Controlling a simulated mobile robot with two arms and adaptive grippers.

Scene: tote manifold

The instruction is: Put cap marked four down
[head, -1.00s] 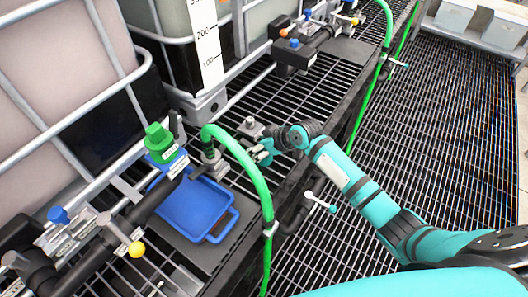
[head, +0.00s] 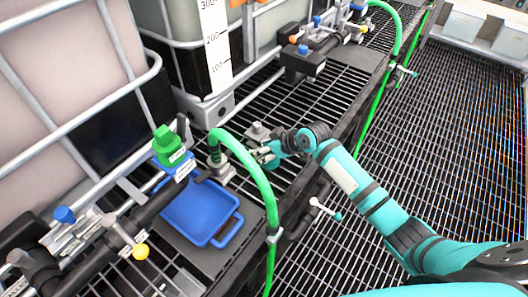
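No cap with a readable "four" shows in the head view. A grey fitting with a knob-like top (head: 257,133) stands at the grating beside my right gripper (head: 264,153). Whether this is the cap, or whether the gripper touches it, I cannot tell. The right gripper is low, just right of the green hose's bend, and its fingers are small and partly hidden by the wrist. A green cap-like part (head: 168,146) with a small unreadable white label sits on a blue fitting at the left. My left gripper is not in view.
A green hose (head: 252,170) arches from a grey coupling (head: 222,170) across the front. A blue tray (head: 198,213) lies on a dark plate left of the hose. Black pipes with a yellow knob (head: 141,251) are at lower left. Large totes stand behind; grating floor lies right.

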